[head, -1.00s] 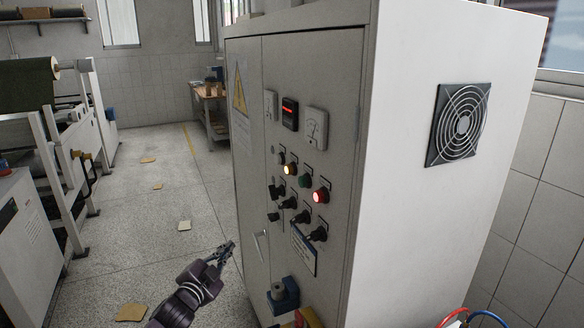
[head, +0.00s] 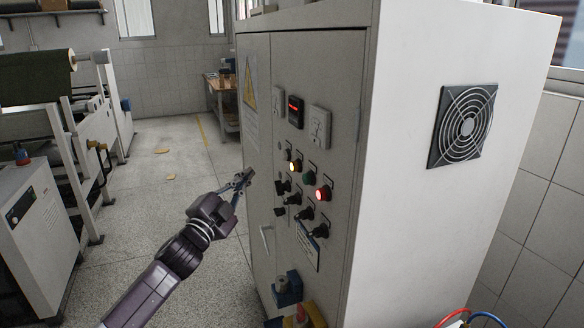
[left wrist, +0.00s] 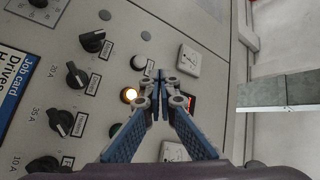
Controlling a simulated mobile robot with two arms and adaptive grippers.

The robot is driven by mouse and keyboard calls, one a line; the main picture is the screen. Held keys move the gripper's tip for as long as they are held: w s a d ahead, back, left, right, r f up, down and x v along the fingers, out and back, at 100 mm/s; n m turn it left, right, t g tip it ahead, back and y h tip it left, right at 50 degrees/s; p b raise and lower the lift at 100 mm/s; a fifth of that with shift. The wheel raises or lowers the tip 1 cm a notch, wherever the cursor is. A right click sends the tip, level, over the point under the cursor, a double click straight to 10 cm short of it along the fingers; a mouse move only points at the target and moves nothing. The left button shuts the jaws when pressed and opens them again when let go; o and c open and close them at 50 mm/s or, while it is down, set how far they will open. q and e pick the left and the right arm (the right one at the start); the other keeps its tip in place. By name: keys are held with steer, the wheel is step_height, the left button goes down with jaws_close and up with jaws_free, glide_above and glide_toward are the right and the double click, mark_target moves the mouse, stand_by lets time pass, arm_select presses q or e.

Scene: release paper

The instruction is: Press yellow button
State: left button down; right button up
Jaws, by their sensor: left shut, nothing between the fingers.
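The yellow button (head: 295,165) glows on the front panel of the grey control cabinet (head: 345,100), above the rows of black knobs. In the left wrist view the lit yellow button (left wrist: 129,95) is just left of the fingertips, with a small part of its right side close to them. My left gripper (head: 249,174) is shut and empty, in front of the panel and to the left of the button, apart from it in the head view. Its fingertips meet in the left wrist view (left wrist: 160,76). My right gripper is not in view.
A red lit button (head: 323,193) and a green button (head: 309,178) sit beside the yellow one. Black rotary knobs (head: 306,213) lie below, and gauges (head: 319,126) above.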

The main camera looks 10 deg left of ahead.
mark_target(294, 167)
arm_select(q)
steer(key=w+d+b, duration=0.1)
steer(key=w+d, duration=0.4)
steer(key=d, duration=0.2)
steer(key=shift+d+b, duration=0.2)
steer(key=shift+b, duration=0.2)
stand_by(1.2)
steer(key=shift+d, duration=0.1)
steer(key=shift+w+d, duration=0.25)
